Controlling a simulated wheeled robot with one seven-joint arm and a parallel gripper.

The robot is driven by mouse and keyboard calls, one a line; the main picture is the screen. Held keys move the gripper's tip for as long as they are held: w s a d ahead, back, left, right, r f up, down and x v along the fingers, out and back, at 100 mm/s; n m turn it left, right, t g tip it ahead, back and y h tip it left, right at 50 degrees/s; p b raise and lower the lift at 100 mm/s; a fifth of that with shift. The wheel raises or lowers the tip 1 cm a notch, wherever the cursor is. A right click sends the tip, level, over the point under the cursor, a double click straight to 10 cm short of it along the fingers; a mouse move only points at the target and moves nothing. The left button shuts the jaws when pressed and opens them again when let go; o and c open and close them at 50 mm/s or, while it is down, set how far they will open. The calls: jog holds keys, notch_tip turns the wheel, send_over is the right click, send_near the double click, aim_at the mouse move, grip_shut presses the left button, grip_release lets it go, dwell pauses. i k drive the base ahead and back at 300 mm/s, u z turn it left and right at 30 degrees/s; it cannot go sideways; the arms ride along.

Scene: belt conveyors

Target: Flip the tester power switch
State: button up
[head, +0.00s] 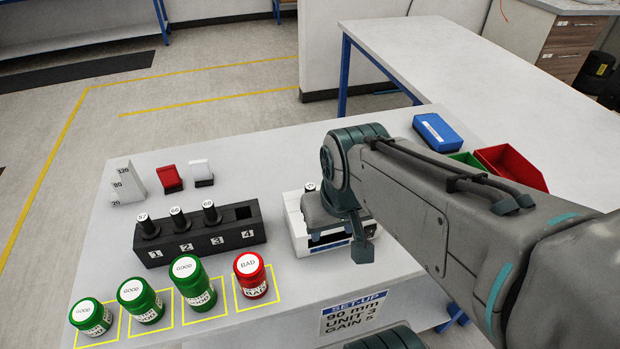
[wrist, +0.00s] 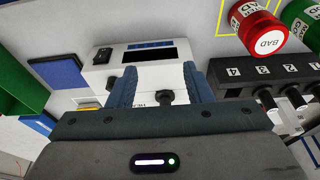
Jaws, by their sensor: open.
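The tester is a white box with a dark display. In the head view its left part (head: 298,230) shows and my arm covers much of it. In the wrist view its white face (wrist: 185,72) lies beyond my gripper (wrist: 160,72), whose two blue fingers are apart and empty. A dark round knob (wrist: 166,97) shows between the fingers, and another dark knob (wrist: 111,83) sits left of them. A small black rocker-like part (wrist: 88,106) shows at the tester's left; I cannot tell for sure that it is the power switch, or its position.
A black rack (head: 200,240) holds black probes in slots 1 to 3; slot 4 is empty. Green jars (head: 190,280) and a red BAD jar (head: 252,276) stand in front. A set-up sign (head: 353,312) hangs at the front edge.

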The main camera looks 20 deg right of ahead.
aim_at(369, 231)
jog(key=k, duration=0.5)
jog(key=z, duration=0.85)
jog(key=i, duration=0.3)
jog(key=u, duration=2.1)
jog(key=k, duration=0.4)
jog(key=z, duration=1.25)
